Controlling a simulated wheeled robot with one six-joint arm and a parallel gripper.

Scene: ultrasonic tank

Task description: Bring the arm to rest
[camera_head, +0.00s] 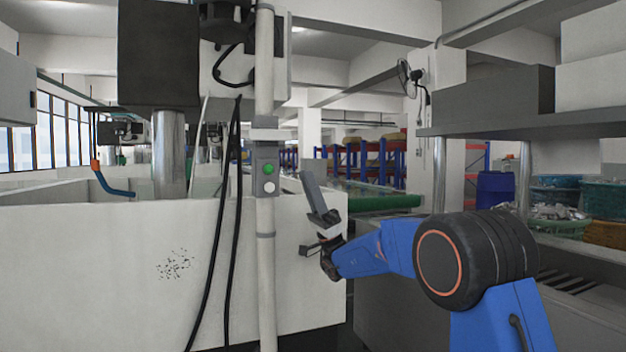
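My blue and black arm reaches in from the lower right of the head view, bent at a large black joint with an orange ring. My gripper (318,218) is at its far end, in front of the right end of the white tank (120,255). A grey finger-like part points up and to the left. The view is too small and side-on to tell the finger gap. I see nothing clearly held. Whether the gripper touches the tank wall cannot be told.
A pale post (266,285) with a green and white button box (265,170) stands left of my gripper, with black cables beside it. A grey shelf (520,125) overhangs at the right. Blue and green baskets (552,188) sit behind my arm.

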